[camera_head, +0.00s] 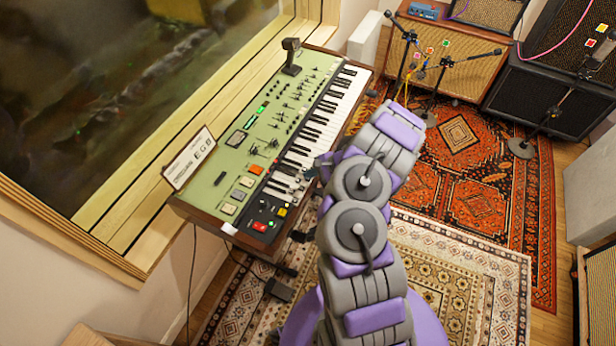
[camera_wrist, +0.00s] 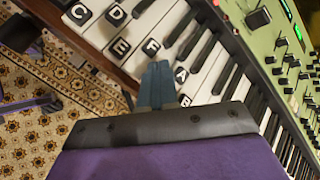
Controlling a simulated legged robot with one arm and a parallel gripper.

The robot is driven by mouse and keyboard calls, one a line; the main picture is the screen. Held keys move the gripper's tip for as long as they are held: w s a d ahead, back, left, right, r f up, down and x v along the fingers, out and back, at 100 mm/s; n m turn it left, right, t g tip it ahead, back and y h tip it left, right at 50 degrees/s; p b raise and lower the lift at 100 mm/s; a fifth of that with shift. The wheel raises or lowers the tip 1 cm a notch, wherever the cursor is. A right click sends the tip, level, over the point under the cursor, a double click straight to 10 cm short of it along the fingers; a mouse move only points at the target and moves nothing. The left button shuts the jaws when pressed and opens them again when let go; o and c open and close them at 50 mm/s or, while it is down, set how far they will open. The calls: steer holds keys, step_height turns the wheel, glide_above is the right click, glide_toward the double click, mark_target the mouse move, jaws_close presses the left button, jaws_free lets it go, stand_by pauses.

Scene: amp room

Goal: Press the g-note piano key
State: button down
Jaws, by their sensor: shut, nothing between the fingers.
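The green synthesizer (camera_head: 262,150) has a row of white and black piano keys (camera_head: 318,125) along its right side. In the wrist view, black tiles lettered C (camera_wrist: 80,12), D (camera_wrist: 115,12), E (camera_wrist: 120,47), F (camera_wrist: 152,47) and A (camera_wrist: 181,74) sit on the white keys. No G tile is visible; the spot between F and A is covered by my fingers. My gripper (camera_wrist: 157,84) is shut and empty, its blue-grey fingertips over the white keys between F and A. I cannot tell whether they touch a key. In the head view my arm hides the fingertips.
A sign with letters (camera_head: 190,160) stands on the synthesizer's left end, and a dark upright device (camera_head: 291,56) at its far end. A window (camera_head: 110,90) lies left. Microphone stands (camera_head: 435,75) and amplifiers (camera_head: 545,85) stand at the back right. Patterned rugs (camera_head: 470,170) cover the floor.

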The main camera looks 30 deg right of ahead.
mark_target(310, 181)
steer(key=shift+r+p, duration=0.6)
steer(key=shift+r, duration=0.45)
steer(key=shift+r, duration=0.1)
steer(key=shift+r+p, duration=1.55)
steer(key=shift+r, duration=0.85)
